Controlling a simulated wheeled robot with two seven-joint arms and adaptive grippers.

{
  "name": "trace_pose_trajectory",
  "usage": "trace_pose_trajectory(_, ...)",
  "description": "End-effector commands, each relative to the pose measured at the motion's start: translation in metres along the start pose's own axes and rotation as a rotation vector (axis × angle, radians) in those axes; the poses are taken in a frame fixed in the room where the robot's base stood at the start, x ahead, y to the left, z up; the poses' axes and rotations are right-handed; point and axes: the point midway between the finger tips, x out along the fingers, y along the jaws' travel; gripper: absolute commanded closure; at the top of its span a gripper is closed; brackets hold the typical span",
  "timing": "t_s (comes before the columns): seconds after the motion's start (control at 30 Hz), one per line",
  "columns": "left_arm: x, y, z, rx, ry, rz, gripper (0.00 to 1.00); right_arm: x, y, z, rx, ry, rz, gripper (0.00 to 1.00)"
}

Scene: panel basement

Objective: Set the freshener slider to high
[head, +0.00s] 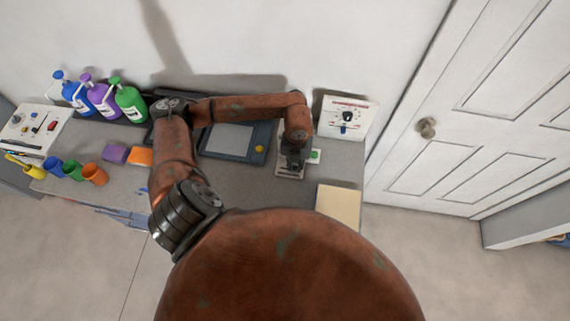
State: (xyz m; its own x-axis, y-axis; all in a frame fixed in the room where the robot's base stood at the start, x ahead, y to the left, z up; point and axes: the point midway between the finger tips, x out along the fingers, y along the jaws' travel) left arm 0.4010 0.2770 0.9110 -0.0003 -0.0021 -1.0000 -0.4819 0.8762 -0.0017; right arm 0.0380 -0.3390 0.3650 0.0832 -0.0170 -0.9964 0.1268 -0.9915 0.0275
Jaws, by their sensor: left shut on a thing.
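My left gripper (293,158) reaches down over a small pale panel (289,174) on the grey table. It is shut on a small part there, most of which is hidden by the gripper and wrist. I take this part to be the freshener slider, but its setting and markings cannot be read. A small pale piece with a green spot (315,156) sits just right of the gripper. My right gripper is not in view.
A white panel with a black dial (347,116) stands at the back right. A dark tray (232,141) lies left of the gripper, and a cream board (338,205) to the front right. Bottles (104,97) and cups (72,170) stand at the left. A white door (480,120) is at right.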

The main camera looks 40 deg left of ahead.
Motion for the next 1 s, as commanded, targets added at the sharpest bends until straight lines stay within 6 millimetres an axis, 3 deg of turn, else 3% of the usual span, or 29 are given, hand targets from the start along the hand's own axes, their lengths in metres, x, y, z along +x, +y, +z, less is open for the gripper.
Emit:
trace_pose_trajectory(0.1, 0.0004, -0.0115, 0.0011, 0.0, -0.003, 0.0, 1.0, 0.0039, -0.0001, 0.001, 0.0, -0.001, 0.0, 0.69)
trace_pose_trajectory(0.37, -0.0008, -0.0141, 0.0008, 0.001, -0.003, -0.003, 1.0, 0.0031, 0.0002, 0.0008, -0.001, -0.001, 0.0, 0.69)
trace_pose_trajectory(0.4, -0.0008, -0.0142, 0.0007, 0.002, -0.003, -0.003, 0.87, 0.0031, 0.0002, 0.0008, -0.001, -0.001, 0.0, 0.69)
trace_pose_trajectory(0.67, -0.0005, -0.0126, 0.0005, -0.001, -0.002, -0.002, 0.7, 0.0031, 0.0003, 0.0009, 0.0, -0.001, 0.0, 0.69)
trace_pose_trajectory(1.0, -0.0044, -0.0115, 0.0007, -0.001, -0.002, 0.001, 0.7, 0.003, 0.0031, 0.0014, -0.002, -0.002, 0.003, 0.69)
